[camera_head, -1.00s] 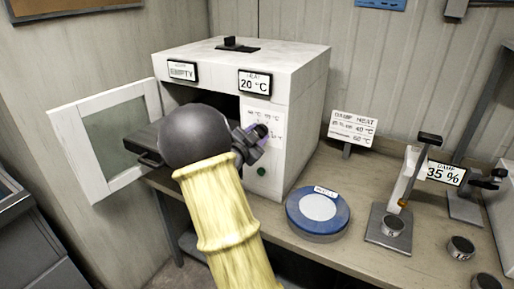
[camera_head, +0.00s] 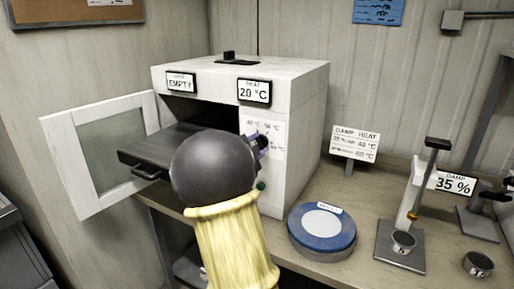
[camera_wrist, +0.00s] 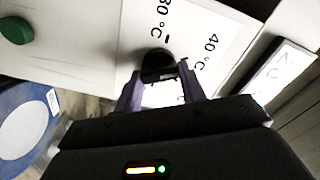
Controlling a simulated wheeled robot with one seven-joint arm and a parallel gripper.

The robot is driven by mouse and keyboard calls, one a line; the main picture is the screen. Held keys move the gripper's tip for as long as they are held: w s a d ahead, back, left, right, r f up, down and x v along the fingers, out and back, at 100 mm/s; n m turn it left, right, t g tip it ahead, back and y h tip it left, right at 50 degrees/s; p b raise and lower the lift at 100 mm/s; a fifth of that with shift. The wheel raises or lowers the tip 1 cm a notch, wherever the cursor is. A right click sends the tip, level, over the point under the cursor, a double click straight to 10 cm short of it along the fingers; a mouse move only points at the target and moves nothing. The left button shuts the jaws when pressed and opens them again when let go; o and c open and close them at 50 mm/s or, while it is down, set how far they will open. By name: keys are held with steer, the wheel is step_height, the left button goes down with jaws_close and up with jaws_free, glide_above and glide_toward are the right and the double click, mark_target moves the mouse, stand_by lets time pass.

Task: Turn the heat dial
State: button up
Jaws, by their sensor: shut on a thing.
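The heat dial (camera_wrist: 157,63) is a dark knob on the oven's white front panel, beside printed temperature marks. In the wrist view my gripper (camera_wrist: 160,77) has its two purple fingers closed on the dial from both sides. In the head view my arm's dark round wrist hides most of the dial, and only a bit of my gripper (camera_head: 260,142) shows at the panel. The white oven (camera_head: 290,120) has its door open to the left. Its heat display (camera_head: 254,92) reads 20 °C, and its load display (camera_head: 181,83) reads EMPTY.
A dark tray (camera_head: 165,152) sticks out of the oven's opening. A green button (camera_wrist: 16,30) is below the dial. A blue round device (camera_head: 321,230) stands right of the oven. A sign (camera_head: 355,143) lists damp and heat values. A damp display (camera_head: 455,184) reads 35 %.

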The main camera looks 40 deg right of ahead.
steer(key=o, duration=1)
steer(key=shift+a, duration=0.1)
steer(key=b+v, duration=0.1)
steer(key=v, duration=1.6)
steer(key=shift+a, duration=0.15)
